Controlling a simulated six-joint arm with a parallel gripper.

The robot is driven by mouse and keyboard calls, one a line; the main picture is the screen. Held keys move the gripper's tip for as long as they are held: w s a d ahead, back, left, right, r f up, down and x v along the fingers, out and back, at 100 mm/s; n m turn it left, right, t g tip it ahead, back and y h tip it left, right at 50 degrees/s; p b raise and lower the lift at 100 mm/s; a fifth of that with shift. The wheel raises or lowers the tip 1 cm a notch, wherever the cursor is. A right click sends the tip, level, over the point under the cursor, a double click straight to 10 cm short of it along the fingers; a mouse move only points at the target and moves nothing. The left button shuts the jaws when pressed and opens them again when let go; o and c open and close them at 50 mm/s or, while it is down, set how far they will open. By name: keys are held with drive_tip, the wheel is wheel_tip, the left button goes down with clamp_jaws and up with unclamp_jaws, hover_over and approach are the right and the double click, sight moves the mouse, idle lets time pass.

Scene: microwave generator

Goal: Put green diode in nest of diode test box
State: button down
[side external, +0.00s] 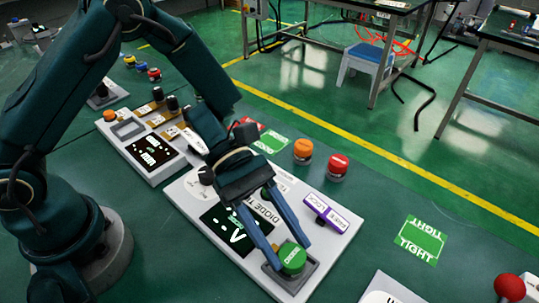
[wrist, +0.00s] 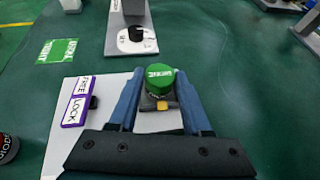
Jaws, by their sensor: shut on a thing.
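The green diode (side external: 292,258) is a round green cap with white lettering, and it also shows in the wrist view (wrist: 160,74). My gripper (side external: 287,252) is shut on it, with one blue finger on each side. The diode is at the grey square nest (side external: 308,271) at the near end of the white diode test box (side external: 206,213). It looks upright. I cannot tell whether it is fully seated or just above the nest. The diode hides most of the nest's inside.
The purple lock/free switch (side external: 332,212) stands on the box close to the nest. An orange diode (side external: 303,151) and a red diode (side external: 337,167) stand behind the box. A green "TIGHT" mat (side external: 420,240) lies to the right, with free table around it.

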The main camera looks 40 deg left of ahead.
drive_tip(key=shift+c, duration=1.7)
unclamp_jaws()
